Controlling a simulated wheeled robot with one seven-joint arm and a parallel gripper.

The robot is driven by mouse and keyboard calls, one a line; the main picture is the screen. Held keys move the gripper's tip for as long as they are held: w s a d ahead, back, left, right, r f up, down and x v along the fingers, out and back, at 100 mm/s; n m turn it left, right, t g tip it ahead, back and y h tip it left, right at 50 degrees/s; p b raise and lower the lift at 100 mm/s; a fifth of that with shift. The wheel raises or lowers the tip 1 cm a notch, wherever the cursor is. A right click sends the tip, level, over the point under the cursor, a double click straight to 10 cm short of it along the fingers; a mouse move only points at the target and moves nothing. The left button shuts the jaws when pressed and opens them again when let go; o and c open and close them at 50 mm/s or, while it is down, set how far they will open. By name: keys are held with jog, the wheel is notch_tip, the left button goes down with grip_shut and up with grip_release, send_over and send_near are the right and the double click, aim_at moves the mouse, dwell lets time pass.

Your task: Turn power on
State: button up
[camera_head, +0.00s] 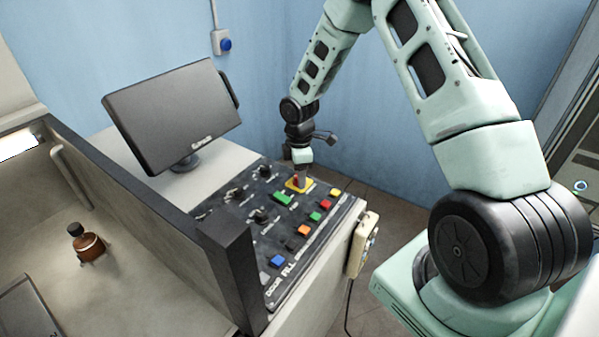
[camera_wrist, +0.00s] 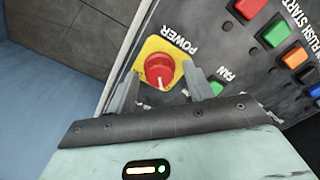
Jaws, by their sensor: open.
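The power switch is a round red knob (camera_wrist: 159,70) on a yellow plate (camera_wrist: 148,50), with the word POWER printed beside it on the dark control panel (camera_wrist: 215,50). In the head view the yellow plate (camera_head: 305,187) sits at the panel's far corner. My gripper (camera_wrist: 165,90) is open, with one finger on each side of the red knob in the wrist view. In the head view my gripper (camera_head: 299,180) points down over the plate and partly hides the knob. I cannot tell whether the fingers touch the knob.
Coloured buttons, such as a blue one (camera_head: 277,261), line the panel's front side. A green FAN switch (camera_wrist: 217,88) is near my right finger. A monitor (camera_head: 175,112) stands behind the panel. A box (camera_head: 363,243) hangs on the bench's side. A brown bottle (camera_head: 89,245) stands in the walled bay.

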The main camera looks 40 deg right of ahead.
jog(key=c, duration=1)
jog(key=shift+m, duration=0.3)
jog(key=m+b, duration=0.1)
jog(key=m, duration=0.2)
jog(key=shift+m+b, duration=0.3)
jog(key=shift+b, duration=0.1)
jog(key=m+b, duration=0.1)
jog(key=m, duration=0.2)
jog(key=shift+m, duration=0.4)
jog(key=m+b, duration=0.1)
jog(key=m, duration=0.3)
jog(key=shift+m+b, duration=0.4)
jog(key=shift+m, duration=1.6)
jog(key=o, duration=1)
